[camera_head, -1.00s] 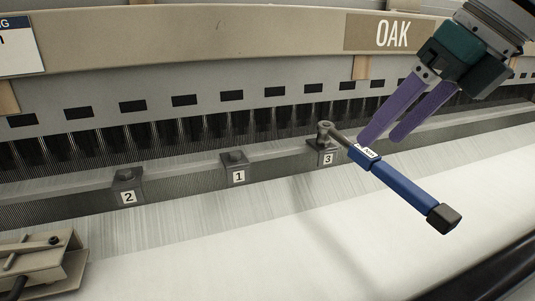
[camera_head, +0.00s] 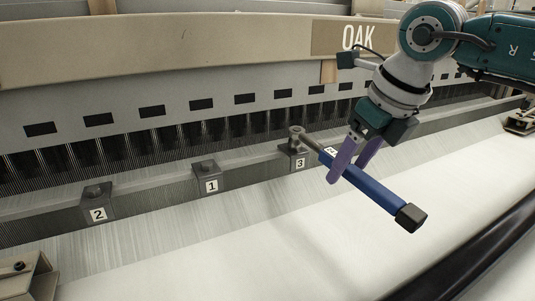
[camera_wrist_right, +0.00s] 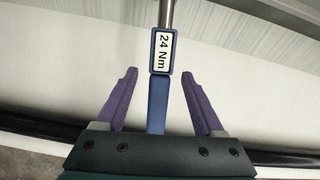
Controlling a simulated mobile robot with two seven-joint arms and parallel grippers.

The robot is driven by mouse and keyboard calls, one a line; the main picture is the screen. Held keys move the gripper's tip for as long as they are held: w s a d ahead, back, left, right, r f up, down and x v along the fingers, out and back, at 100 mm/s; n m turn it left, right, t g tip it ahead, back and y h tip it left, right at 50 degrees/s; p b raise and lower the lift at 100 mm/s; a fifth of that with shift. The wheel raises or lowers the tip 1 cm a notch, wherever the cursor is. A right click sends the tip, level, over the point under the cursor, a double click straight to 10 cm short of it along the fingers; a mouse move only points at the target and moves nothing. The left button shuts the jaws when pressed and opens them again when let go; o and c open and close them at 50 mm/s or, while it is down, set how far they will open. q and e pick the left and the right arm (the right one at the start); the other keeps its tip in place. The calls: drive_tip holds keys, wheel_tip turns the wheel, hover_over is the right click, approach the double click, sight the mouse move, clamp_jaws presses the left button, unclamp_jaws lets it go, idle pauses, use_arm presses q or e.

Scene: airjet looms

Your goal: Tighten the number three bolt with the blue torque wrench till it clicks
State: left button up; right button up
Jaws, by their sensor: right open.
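The blue torque wrench (camera_head: 368,186) has its head on the bolt of the block marked 3 (camera_head: 300,161), and its handle reaches out toward the lower right over the white cloth. Its label reads 24 Nm in the right wrist view (camera_wrist_right: 163,50). My right gripper (camera_head: 350,172) is open at the wrench's handle. In the right wrist view its two purple fingers (camera_wrist_right: 160,90) stand on either side of the blue handle, with a gap on both sides. I cannot tell the height between fingers and handle. My left gripper is not in view.
Blocks marked 1 (camera_head: 208,178) and 2 (camera_head: 97,203) stand on the same rail to the left. A metal bracket (camera_head: 25,278) is at the lower left. A beam marked OAK (camera_head: 200,45) runs above. The white cloth (camera_head: 270,255) in front is clear.

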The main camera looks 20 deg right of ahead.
drive_tip(key=shift+w+f, duration=0.15)
drive_tip(key=shift+f, duration=0.2)
drive_tip(key=shift+c, duration=0.3)
clamp_jaws()
drive_tip(key=shift+r, duration=0.1)
idle(0.8)
